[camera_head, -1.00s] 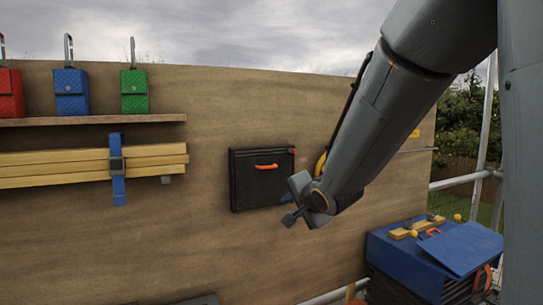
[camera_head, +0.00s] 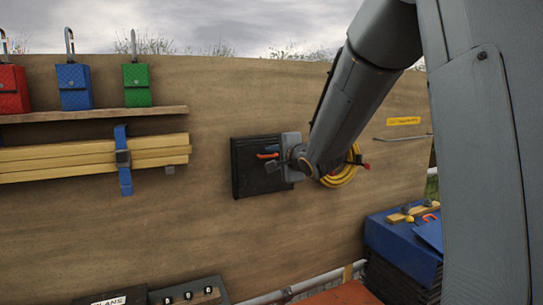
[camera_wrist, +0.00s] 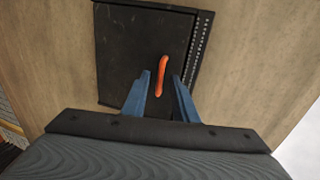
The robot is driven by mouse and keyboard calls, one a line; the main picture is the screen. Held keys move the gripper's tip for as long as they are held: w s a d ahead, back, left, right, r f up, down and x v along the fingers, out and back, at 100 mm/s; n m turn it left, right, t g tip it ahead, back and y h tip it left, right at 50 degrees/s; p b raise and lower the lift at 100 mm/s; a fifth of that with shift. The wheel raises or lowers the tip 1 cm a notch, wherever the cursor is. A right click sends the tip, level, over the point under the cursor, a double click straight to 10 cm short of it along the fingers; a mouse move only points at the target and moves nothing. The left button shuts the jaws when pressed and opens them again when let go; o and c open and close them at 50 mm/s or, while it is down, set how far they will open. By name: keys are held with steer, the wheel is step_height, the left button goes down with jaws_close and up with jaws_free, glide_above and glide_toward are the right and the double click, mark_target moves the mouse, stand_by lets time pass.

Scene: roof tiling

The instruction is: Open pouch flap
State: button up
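The black pouch (camera_head: 248,182) is fixed flat on the wooden wall, with its flap shut. An orange pull (camera_head: 267,156) sits on the flap. My gripper (camera_head: 280,163) is in front of the pouch's right part and hides some of it. In the wrist view, the black flap (camera_wrist: 125,55) fills the middle and the orange pull (camera_wrist: 161,78) lies between my two blue fingers (camera_wrist: 161,88). The fingers are apart, with a gap on each side of the pull. I cannot tell how deep the pull reaches between them.
A coiled yellow hose (camera_head: 343,176) hangs right of the pouch. A shelf (camera_head: 95,115) with red, blue and green pouches is at upper left, above strapped timber (camera_head: 55,164). The wall below the pouch is clear.

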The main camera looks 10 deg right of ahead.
steer(key=shift+w+a+f, duration=0.1)
steer(key=shift+w, duration=0.25)
steer(key=shift+c, duration=0.2)
jaws_close()
stand_by(1.1)
